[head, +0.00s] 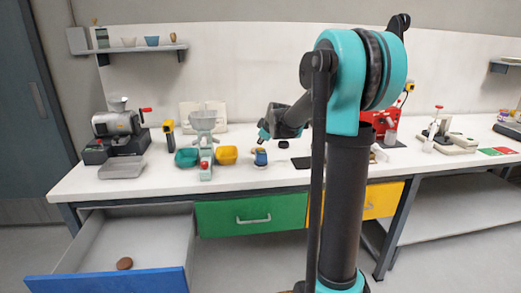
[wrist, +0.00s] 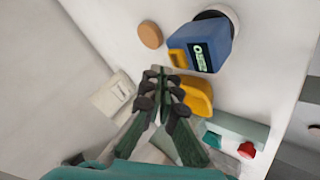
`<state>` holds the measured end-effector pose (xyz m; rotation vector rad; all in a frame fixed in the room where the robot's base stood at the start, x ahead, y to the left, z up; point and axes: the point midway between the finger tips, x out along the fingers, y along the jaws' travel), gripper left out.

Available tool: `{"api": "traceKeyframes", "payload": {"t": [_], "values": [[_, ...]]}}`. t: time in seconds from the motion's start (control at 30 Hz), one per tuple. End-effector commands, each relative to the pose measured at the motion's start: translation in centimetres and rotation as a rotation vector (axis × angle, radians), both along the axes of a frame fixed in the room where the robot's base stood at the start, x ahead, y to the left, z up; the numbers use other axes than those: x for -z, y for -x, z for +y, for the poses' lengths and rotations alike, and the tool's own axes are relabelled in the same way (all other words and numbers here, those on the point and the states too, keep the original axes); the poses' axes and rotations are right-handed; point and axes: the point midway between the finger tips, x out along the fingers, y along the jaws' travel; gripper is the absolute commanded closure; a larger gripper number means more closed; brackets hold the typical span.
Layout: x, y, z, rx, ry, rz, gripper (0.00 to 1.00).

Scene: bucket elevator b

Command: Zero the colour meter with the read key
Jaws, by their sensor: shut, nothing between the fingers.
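The colour meter (wrist: 207,46) is a small blue device with a lit dark display and a yellow part (wrist: 178,57) at one end. I cannot read its digits surely. In the head view the meter (head: 260,158) sits on the white bench, right of the yellow pan. My gripper (wrist: 163,72) is shut and empty, its fingertips close to the yellow part in the wrist view. I cannot tell whether they touch it. In the head view my gripper (head: 264,135) hangs over the bench above the meter.
A balance with a yellow pan (head: 227,155), a teal pan (head: 187,157) and a red knob (head: 204,166) stands left of the meter. A brown round disc (wrist: 150,35) lies near the meter. The blue-front drawer (head: 110,284) is open, with a brown disc (head: 124,263) inside.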

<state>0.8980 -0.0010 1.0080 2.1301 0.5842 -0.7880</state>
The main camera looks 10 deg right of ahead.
Motion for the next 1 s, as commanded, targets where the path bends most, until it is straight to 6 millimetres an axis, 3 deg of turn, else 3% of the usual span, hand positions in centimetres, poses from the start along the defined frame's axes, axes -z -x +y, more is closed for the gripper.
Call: {"api": "traceKeyframes", "payload": {"t": [1.0], "values": [[0.85, 0.00, 0.00, 0.000, 0.000, 0.000, 1.00]]}}
